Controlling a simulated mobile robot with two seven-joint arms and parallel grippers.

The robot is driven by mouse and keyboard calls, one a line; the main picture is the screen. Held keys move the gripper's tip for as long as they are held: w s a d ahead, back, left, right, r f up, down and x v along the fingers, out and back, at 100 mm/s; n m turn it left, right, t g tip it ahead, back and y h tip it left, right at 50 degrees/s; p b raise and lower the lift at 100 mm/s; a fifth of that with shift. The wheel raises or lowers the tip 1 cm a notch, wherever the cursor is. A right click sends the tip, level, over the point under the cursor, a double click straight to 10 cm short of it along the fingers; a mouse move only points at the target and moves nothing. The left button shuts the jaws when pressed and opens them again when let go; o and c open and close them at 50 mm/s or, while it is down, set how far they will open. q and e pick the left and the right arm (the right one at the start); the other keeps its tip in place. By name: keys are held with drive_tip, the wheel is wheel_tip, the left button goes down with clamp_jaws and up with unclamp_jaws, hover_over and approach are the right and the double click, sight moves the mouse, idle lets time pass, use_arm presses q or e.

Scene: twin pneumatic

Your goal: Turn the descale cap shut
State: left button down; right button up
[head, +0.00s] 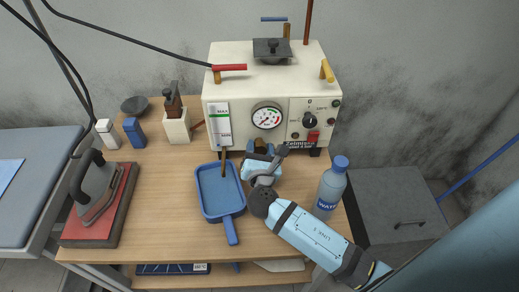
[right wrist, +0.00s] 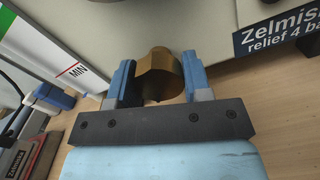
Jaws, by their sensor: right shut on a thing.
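The descale cap (right wrist: 158,76) is a brass-coloured, faceted knob low on the front of the cream steam boiler (head: 232,84). My right gripper (head: 261,152) reaches up to the boiler's lower front edge, under the pressure gauge. In the right wrist view its two blue fingers (right wrist: 159,84) stand on either side of the cap and are shut on it. In the head view the gripper mostly hides the cap. How far the cap is turned cannot be told. My left gripper is not in view.
A blue dustpan (head: 213,203) lies left of my right gripper. A water bottle (head: 330,186) stands close to the right of my right arm. An iron (head: 97,185) rests on a red pad at the left. A red-handled lever (head: 230,67) juts from the boiler's upper left.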

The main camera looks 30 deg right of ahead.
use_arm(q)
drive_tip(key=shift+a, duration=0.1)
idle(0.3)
use_arm(e)
drive_tip(key=o, duration=0.8)
drive_tip(key=shift+o, duration=0.6)
